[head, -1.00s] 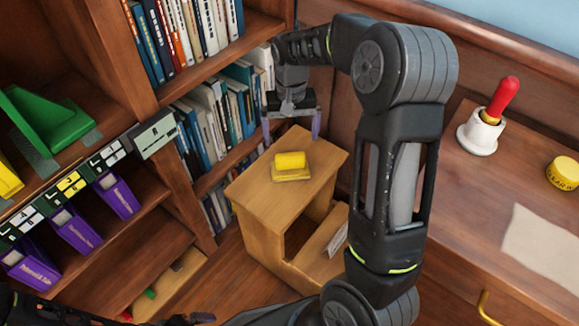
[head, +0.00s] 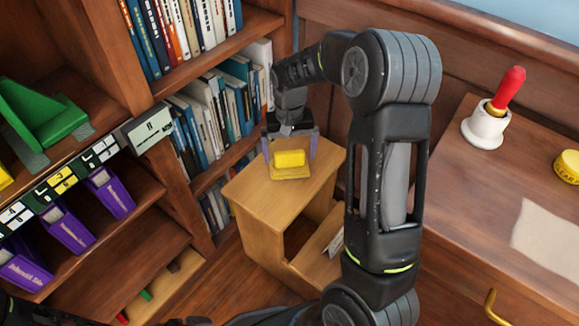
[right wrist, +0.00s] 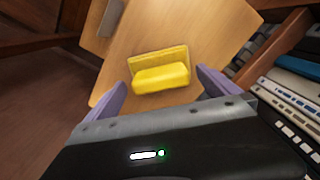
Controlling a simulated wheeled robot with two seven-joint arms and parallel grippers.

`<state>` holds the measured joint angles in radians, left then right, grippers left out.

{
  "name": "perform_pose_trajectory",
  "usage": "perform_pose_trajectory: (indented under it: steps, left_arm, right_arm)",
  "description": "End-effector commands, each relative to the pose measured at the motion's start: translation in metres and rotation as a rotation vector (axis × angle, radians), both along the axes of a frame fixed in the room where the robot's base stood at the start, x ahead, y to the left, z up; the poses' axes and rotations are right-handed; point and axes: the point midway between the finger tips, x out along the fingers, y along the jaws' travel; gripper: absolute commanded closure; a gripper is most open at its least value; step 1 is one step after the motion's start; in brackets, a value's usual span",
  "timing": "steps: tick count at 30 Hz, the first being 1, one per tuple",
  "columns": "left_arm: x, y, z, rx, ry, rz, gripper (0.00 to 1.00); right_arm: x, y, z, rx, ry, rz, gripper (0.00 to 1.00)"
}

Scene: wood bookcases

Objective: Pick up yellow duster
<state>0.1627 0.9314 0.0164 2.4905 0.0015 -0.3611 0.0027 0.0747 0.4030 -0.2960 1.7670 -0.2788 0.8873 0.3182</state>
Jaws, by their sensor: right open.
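The yellow duster (head: 290,159) lies on top of a small wooden step stool (head: 262,194), on a flat yellow base. In the right wrist view the duster (right wrist: 162,78) sits between and a little beyond the two purple fingertips. My right gripper (head: 290,148) is open and empty above the stool, its fingers on either side of the duster and pointing down. The fingertips (right wrist: 163,88) do not appear to touch it. Part of my left arm shows dark at the bottom left of the head view; its gripper cannot be made out clearly.
A bookcase with books (head: 205,120) stands close to the left of the stool. Purple boxes (head: 110,193) and a green object (head: 42,118) are on the shelves at left.

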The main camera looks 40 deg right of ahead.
Motion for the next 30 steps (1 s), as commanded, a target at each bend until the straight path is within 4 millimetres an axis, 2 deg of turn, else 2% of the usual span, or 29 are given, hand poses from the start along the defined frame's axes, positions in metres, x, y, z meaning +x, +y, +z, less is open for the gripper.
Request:
perform_pose_trajectory:
  steps: [3,20,30]
  left_arm:
    - [0.0008,0.0007,-0.0021,0.001,-0.001,0.002,0.02]
    - [0.0006,0.0003,-0.0014,0.0,-0.001,0.001,0.02]
    - [0.0004,0.0002,-0.0015,0.0,-0.001,0.001,0.02]
  right_arm:
    - [0.0002,0.0001,-0.0064,0.0,-0.001,0.0,0.0]
    - [0.0002,0.0001,-0.0054,0.0,-0.001,0.0,0.0]
    - [0.0002,0.0001,-0.0054,0.0,-0.001,0.0,0.28]
